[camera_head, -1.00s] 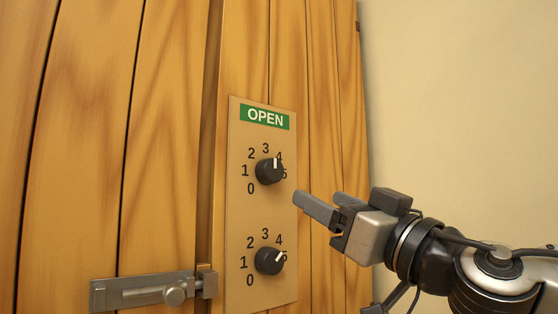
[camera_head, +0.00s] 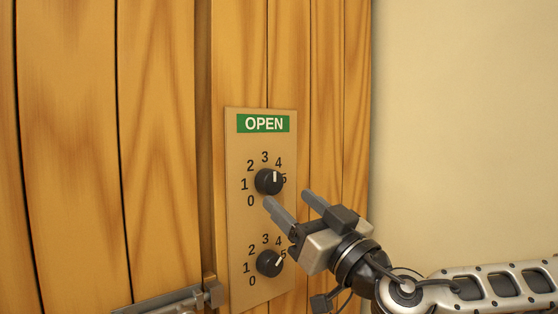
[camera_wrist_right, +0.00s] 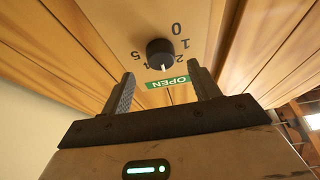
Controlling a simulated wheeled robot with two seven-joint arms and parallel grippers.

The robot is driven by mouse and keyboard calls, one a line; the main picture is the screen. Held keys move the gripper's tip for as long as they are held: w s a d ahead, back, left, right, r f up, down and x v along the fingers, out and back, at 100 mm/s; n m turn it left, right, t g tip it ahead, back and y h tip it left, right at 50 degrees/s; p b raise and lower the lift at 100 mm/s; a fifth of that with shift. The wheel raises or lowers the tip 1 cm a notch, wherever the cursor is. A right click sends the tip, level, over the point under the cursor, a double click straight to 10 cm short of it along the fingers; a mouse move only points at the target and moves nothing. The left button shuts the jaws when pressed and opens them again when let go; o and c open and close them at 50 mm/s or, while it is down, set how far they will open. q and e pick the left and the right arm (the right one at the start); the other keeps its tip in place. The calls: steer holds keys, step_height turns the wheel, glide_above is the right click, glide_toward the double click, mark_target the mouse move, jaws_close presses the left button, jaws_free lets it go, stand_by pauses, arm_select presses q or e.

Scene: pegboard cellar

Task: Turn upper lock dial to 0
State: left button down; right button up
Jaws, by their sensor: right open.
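The upper lock dial (camera_head: 268,182) is a black round knob on a tan plate (camera_head: 245,220), with the numbers 0 to 5 around it. Its white mark points up and slightly right, between 3 and 4. My right gripper (camera_head: 287,197) is open and empty, its fingertips just below and right of this dial. In the right wrist view the dial (camera_wrist_right: 160,53) appears upside down, ahead of and between the two fingers, with no finger visibly closed on it. My left gripper is not in view.
A lower dial (camera_head: 269,262) sits below on the same plate, its mark toward 4 to 5. A green OPEN sign (camera_head: 263,124) is above the upper dial. A bare wall (camera_head: 470,120) is at right.

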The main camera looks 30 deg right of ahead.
mark_target(275, 187)
steer(key=p+x, duration=0.3)
steer(key=shift+r+p, duration=0.2)
steer(key=shift+p, duration=0.1)
steer(key=shift+w+r+p, duration=0.1)
steer(key=shift+w+p, duration=0.2)
steer(key=shift+p, duration=0.1)
steer(key=shift+w+a+p, duration=0.1)
steer(key=shift+w+p, duration=0.3)
steer(key=shift+w, duration=0.1)
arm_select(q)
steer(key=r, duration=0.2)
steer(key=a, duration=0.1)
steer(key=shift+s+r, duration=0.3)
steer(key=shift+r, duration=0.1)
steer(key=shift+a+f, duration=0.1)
arm_select(e)
steer(key=c, duration=1)
